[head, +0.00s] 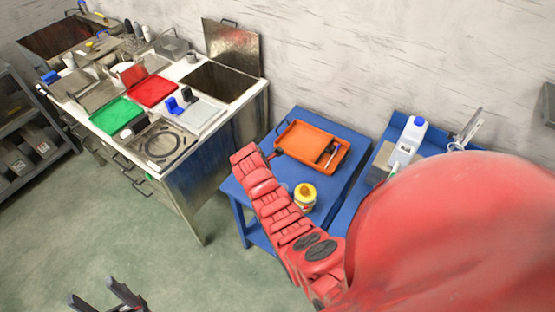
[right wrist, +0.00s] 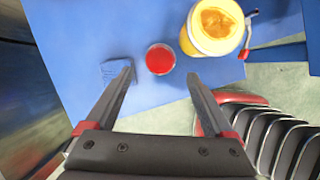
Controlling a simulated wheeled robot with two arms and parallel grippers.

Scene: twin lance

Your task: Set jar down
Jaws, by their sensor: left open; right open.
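The jar also shows at the top of the right wrist view (right wrist: 214,26). My right gripper (right wrist: 160,74) is open and empty, with the jar beyond and to the right of its fingertips, apart from them. A small red round item (right wrist: 160,59) shows between and just beyond the fingertips. My right gripper cannot be made out in the head view. My left gripper (head: 92,292) is open over the floor at the lower left, far from the table.
An orange tray (head: 297,143) with small tools lies at the back of the blue table. A white bottle with a blue cap (head: 408,143) stands on another blue surface to the right. A cluttered workbench (head: 181,118) stands at the left. Green floor is clear at the front left.

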